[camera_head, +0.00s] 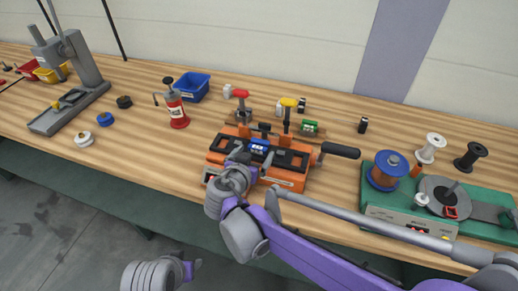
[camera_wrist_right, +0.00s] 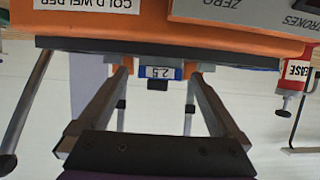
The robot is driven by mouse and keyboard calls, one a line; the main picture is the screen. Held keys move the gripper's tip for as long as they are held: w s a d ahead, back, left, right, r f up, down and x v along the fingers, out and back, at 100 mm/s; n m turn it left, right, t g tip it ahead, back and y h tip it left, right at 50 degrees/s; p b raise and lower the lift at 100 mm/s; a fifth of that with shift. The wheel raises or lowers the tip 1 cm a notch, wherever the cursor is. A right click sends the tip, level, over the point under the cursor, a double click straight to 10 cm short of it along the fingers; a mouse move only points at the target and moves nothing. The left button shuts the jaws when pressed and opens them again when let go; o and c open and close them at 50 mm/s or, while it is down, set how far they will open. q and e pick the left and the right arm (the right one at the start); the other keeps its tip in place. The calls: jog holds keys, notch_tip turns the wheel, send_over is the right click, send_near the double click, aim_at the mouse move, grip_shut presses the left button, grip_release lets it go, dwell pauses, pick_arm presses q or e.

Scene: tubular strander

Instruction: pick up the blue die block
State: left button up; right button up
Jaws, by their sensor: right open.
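The blue die block (camera_head: 259,147) sits in the middle of the orange cold welder (camera_head: 215,158) on the bench. In the right wrist view the blue die block (camera_wrist_right: 160,72) shows a pale label reading 2.5. My right gripper (camera_head: 246,160) is at the front of the welder, just short of the block. In the wrist view the right gripper (camera_wrist_right: 160,78) is open, with one finger on each side of the block in the picture and a gap on both sides. Whether the fingers reach the block's depth is unclear.
A red grease can (camera_head: 177,112) stands left. A green machine base (camera_head: 380,205) with spools fills the right.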

aim_at(258, 147)
jog(key=x, duration=0.2)
jog(key=shift+w+f, duration=0.2)
jog(key=shift+w, duration=0.1)
grip_shut()
jog(key=shift+r, duration=0.1)
